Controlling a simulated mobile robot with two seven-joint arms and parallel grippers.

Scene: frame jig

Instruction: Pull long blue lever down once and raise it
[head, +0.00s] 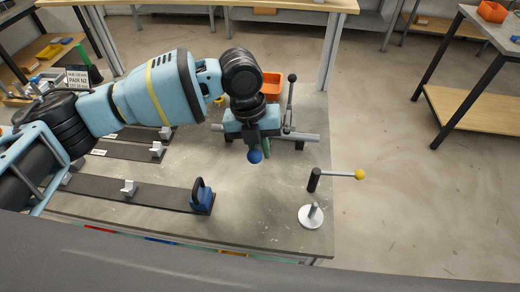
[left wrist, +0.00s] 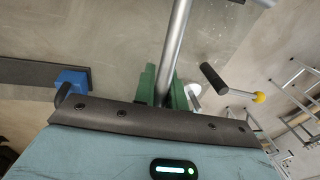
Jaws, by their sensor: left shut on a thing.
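The long blue lever shows its blue ball knob (head: 255,156) in the head view, just below my left gripper (head: 261,147). Its bare metal rod (left wrist: 177,40) runs up the left wrist view between the green finger pads of the gripper (left wrist: 162,88). The gripper is shut on the rod. My arm and hand hide most of the lever in the head view, and the blue knob does not show in the left wrist view. My right gripper is in neither view.
An upright dark-knobbed lever (head: 291,90) and an orange bin (head: 271,86) stand close to the hand. A yellow-knobbed crank (head: 337,174), a white disc with a peg (head: 311,216) and a blue handle (head: 202,195) stand nearer the front. Tabletop between them is clear.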

